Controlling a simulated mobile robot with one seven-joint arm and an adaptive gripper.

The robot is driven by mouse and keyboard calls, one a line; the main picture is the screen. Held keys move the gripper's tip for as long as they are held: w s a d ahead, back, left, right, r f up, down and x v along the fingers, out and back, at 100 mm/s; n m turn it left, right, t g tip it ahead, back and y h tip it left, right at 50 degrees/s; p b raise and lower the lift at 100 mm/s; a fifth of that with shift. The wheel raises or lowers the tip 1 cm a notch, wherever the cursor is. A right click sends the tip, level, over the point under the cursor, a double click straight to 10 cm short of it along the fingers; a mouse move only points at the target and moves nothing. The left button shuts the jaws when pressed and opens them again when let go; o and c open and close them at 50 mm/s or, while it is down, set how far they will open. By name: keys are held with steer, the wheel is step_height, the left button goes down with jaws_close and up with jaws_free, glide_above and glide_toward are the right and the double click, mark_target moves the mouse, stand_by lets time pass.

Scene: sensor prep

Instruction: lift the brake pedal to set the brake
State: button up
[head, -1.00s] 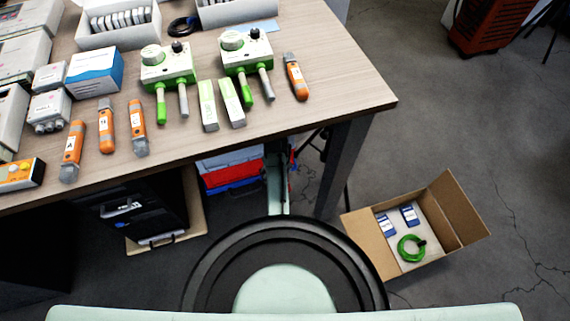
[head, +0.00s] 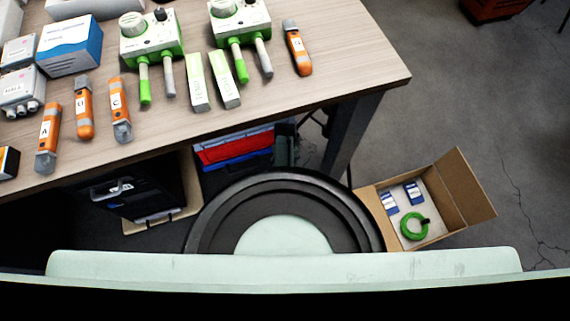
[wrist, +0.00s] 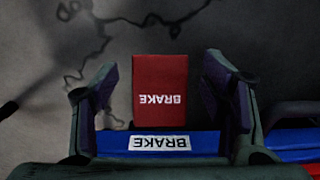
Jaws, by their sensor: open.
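The brake pedal (wrist: 160,85) is a red plate with white BRAKE lettering, upside down in the wrist view. A blue bar (wrist: 112,143) with a white BRAKE label lies just below it in the picture. My gripper (wrist: 160,68) is open, with one dark finger on each side of the red plate. Gaps show between the fingers and the plate's sides; I see no grip on it. In the head view the pedal cannot be made out, and only a piece of my arm shows under the table edge.
The table (head: 330,60) with sensors and tools overhangs this spot, and its dark leg (head: 352,132) stands to the right. Red and blue bins (head: 232,150) and a black case (head: 140,190) are under it. An open cardboard box (head: 468,195) sits on the floor at right.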

steer(key=shift+f, duration=0.4)
steer(key=shift+c, duration=0.2)
jaws_close()
stand_by(0.5)
